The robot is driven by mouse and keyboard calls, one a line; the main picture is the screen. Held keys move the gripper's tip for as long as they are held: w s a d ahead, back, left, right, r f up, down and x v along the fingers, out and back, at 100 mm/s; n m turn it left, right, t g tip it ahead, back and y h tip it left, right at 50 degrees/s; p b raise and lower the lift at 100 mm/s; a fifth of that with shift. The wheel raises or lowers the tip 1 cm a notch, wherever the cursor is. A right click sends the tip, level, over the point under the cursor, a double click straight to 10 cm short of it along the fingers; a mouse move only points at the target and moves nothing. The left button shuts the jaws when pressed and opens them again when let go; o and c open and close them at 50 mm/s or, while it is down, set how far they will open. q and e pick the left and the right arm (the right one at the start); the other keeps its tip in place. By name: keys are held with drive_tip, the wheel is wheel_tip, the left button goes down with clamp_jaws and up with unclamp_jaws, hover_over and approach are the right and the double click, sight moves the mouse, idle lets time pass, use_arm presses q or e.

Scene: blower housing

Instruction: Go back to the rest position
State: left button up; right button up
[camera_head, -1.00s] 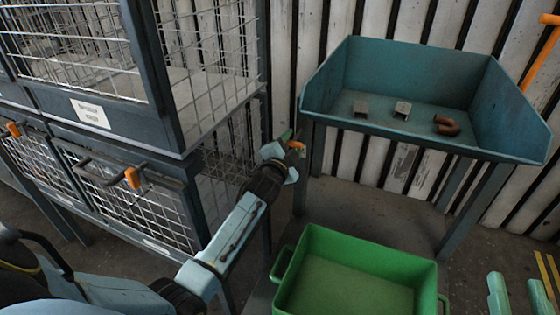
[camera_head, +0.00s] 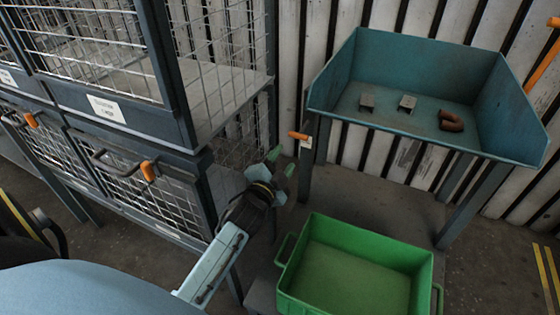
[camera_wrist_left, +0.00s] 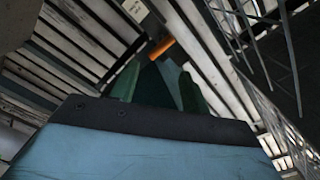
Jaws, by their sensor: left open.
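My left gripper (camera_head: 281,163) is in the middle of the head view, between the wire-mesh cage rack and the blue-green bench. Its two pale green fingers are apart, with nothing between them. In the left wrist view the fingers (camera_wrist_left: 158,88) also stand apart and empty. My right gripper is not in view.
The cage rack (camera_head: 150,133) with orange-tipped handles stands close on the left. The bench (camera_head: 420,125) holds two small grey blocks (camera_head: 367,102) (camera_head: 407,103) and a brown pipe elbow (camera_head: 451,121). An orange handle (camera_head: 298,135) is by its left leg. A green crate (camera_head: 357,234) lies in front.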

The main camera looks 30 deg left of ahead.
use_arm(q)
drive_tip(key=shift+s, duration=0.55)
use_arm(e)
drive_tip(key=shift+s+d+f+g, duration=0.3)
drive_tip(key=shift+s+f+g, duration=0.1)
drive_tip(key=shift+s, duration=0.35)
use_arm(q)
drive_tip(key=shift+d, duration=0.1)
